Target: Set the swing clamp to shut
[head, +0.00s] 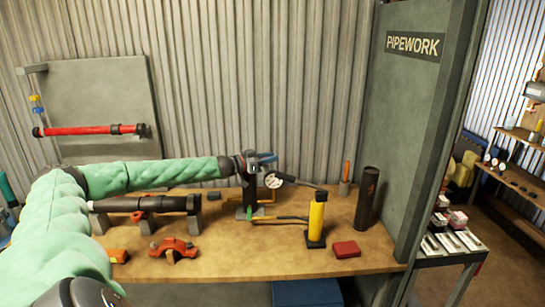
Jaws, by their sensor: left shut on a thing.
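My left arm reaches across the bench from the left. Its gripper (252,164) is at the top of a dark upright fixture (250,196) and is shut on a part there. A short blue piece (266,158) shows beside the fingers. The gripper and wrist hide much of this part, so I cannot tell its exact shape. A swing clamp is not plainly recognisable; an orange-red clamp-like piece (173,250) lies apart at the bench front. My right gripper is not in view.
A dark pipe (145,204) rests on supports. A grey panel (405,130) bounds the right side.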

